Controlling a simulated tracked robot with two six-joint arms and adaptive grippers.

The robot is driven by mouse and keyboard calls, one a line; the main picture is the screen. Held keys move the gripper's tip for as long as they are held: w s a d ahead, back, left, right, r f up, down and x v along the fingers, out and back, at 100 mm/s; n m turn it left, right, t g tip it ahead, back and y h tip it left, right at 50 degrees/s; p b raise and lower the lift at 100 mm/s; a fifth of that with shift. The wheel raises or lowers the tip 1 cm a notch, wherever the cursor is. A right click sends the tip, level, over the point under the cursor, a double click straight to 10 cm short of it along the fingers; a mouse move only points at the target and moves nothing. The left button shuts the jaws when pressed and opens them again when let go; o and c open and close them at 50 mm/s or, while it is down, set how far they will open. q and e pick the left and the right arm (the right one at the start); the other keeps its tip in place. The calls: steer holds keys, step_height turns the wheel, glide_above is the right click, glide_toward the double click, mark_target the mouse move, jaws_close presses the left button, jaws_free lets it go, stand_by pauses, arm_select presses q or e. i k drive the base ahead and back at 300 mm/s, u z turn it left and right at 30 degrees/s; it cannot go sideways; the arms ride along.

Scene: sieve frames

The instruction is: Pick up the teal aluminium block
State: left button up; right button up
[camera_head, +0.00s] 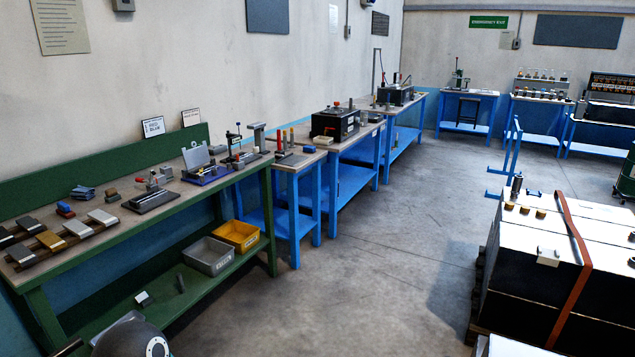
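I cannot make out a block that is clearly teal. On the green bench (215,195) at left, several flat blocks lie in a row on wooden strips: a dark one, a grey one (20,254), a tan one (49,239), and light grey ones (78,228) (103,216). Behind them are a small blue and red item (65,209) and a slate-blue folded-looking item (82,192). A grey rounded part of my own arm shows at the bottom left. Neither gripper's fingers are in view.
The bench's lower shelf holds a grey bin (207,256) and a yellow bin (236,235). Blue tables (300,205) continue along the wall. A strapped stack of black cases (530,285) stands at right. Grey floor (370,290) is clear between them.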

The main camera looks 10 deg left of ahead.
mark_target(167, 169)
steer(key=u, duration=0.6)
steer(key=i, duration=1.5)
steer(key=u, duration=0.65)
steer(key=k, duration=0.75)
steer(key=u, duration=0.25)
steer(key=i, duration=0.8)
steer(key=z, duration=0.1)
